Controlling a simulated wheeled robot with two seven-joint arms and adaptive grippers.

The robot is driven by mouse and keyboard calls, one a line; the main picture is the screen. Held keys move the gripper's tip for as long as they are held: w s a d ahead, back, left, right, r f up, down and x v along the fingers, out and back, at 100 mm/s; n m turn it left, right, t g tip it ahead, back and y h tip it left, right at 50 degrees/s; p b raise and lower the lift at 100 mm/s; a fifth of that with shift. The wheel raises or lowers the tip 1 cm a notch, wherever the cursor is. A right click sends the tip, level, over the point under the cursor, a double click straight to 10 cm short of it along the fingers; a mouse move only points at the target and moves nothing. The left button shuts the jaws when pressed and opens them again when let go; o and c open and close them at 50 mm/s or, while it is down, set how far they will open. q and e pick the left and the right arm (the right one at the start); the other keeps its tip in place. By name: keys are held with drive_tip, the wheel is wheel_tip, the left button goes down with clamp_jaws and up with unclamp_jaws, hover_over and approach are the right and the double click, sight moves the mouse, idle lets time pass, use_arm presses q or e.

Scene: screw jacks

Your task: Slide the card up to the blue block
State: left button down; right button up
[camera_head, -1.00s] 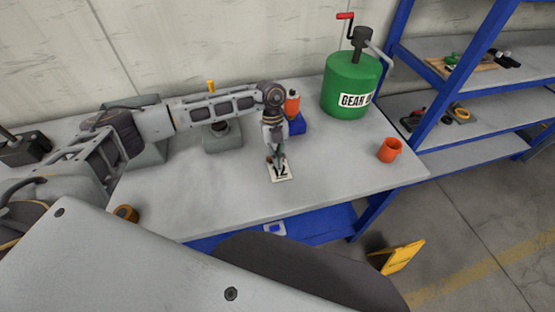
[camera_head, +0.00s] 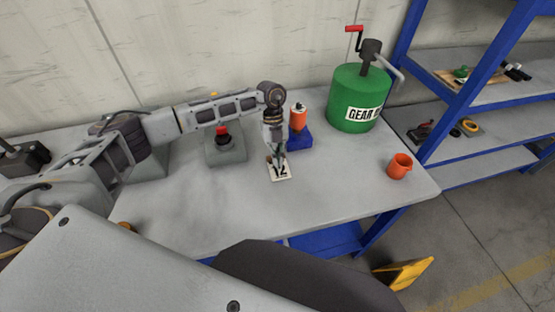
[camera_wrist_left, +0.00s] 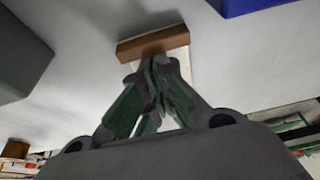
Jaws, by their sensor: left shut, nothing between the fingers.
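The white card (camera_head: 281,173), marked "12", lies flat on the grey table. The blue block (camera_head: 299,141) stands behind it and to its right, with a gap of bare table between. My left gripper (camera_head: 276,157) points down over the card's far end, fingers shut and empty; its contact with the card is unclear. In the left wrist view the shut fingers (camera_wrist_left: 158,88) are close to a brown strip (camera_wrist_left: 153,42) at the card's edge, and cover much of the card (camera_wrist_left: 182,63). The blue block (camera_wrist_left: 252,5) shows at the top right. My right gripper is not in view.
A green gear oil drum (camera_head: 358,98) and an orange cup (camera_head: 400,166) stand right.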

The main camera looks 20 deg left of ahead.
use_arm(q)
drive_tip(key=shift+w+a, duration=0.25)
drive_tip(key=shift+w, duration=0.2)
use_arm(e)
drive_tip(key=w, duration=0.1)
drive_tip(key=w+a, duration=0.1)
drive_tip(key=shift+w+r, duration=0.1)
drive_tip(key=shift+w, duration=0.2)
